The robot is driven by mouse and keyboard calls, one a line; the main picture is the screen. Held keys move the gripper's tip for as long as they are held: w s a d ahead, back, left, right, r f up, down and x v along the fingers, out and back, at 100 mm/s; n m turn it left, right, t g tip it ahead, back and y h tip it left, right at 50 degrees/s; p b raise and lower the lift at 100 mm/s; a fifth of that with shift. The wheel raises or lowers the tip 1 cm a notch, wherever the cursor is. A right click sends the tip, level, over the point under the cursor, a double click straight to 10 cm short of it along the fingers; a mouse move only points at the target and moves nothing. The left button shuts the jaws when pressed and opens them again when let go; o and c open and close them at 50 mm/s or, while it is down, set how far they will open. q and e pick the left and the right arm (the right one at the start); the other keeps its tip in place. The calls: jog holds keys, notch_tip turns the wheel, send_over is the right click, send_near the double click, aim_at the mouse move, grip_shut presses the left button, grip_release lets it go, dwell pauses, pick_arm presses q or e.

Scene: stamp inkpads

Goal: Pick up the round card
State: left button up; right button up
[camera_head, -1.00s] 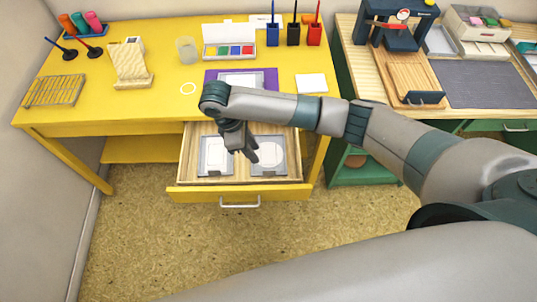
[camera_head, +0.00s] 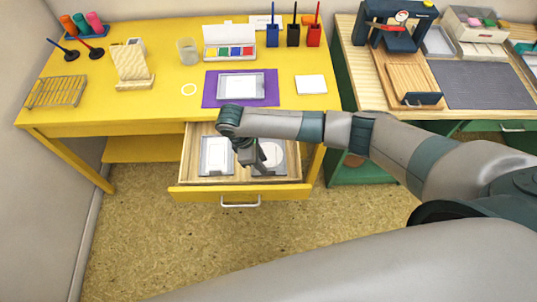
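The round white card (camera_head: 274,151) lies in the right-hand grey tray (camera_head: 282,168) inside the open drawer. My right gripper (camera_head: 258,163) points down over that tray, at the card's left side, and covers part of it. I cannot tell whether the fingers touch the card or how far apart they are. A second grey tray (camera_head: 204,169) with a squarish white card (camera_head: 215,157) lies to the left in the same drawer. My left gripper is not in view.
The yellow desk (camera_head: 150,105) stands above the drawer (camera_head: 215,191). A second workbench (camera_head: 368,85) stands at the right.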

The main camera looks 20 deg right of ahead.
aim_at(267, 167)
jog(key=f, duration=0.1)
jog(key=s+d+f+p, duration=0.1)
jog(key=shift+d+f, duration=0.2)
jog(key=shift+f, duration=0.2)
jog(key=shift+d+f, duration=0.15)
jog(key=shift+f, duration=0.45)
jog(key=shift+c, duration=0.7)
grip_shut()
